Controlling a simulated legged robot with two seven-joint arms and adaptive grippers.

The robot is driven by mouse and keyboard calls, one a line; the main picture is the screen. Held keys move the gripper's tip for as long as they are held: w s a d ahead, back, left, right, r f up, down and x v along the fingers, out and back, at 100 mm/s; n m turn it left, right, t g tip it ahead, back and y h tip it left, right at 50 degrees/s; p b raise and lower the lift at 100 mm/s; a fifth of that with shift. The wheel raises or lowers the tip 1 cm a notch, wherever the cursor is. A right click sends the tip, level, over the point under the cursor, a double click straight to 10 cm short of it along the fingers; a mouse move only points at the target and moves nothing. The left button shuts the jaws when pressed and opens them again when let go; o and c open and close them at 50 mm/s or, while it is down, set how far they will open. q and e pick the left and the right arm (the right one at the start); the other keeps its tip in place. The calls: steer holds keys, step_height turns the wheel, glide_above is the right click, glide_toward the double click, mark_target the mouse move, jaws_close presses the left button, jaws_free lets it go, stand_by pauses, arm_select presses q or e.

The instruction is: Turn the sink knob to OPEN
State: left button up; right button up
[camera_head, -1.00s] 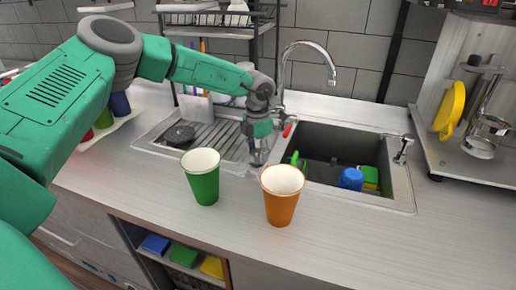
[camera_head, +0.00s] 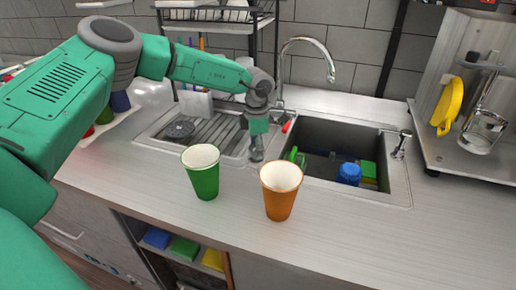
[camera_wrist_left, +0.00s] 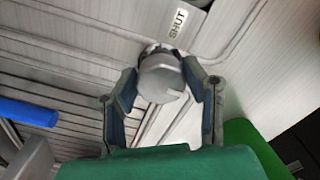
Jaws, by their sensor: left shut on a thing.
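The sink knob (camera_wrist_left: 161,78) is a grey, faceted cap in the middle of the left wrist view. My left gripper (camera_head: 257,150) points down at the front rim of the sink unit in the head view, between the drainboard and the basin. In the left wrist view its two fingers (camera_wrist_left: 163,70) stand on either side of the knob and are shut on it. A SHUT label (camera_wrist_left: 178,23) shows beyond the knob; no OPEN label is in sight. In the head view the gripper hides the knob. My right gripper is not in view.
A green cup (camera_head: 203,178) and an orange cup (camera_head: 280,200) stand on the counter just in front of the gripper. The curved faucet (camera_head: 308,43) rises behind it. The sink basin (camera_head: 330,140), right of the gripper, holds blue and green items.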

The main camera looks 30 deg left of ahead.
arm_select(q)
steer(key=shift+w+a+r, duration=0.1)
steer(key=shift+a, duration=0.05)
steer(key=o, duration=1)
steer(key=shift+o, duration=0.8)
steer(key=shift+a, duration=0.1)
steer(key=shift+r, duration=0.15)
step_height(320, 180, up, 12)
steer(key=shift+f, duration=0.25)
steer(key=shift+a, duration=0.1)
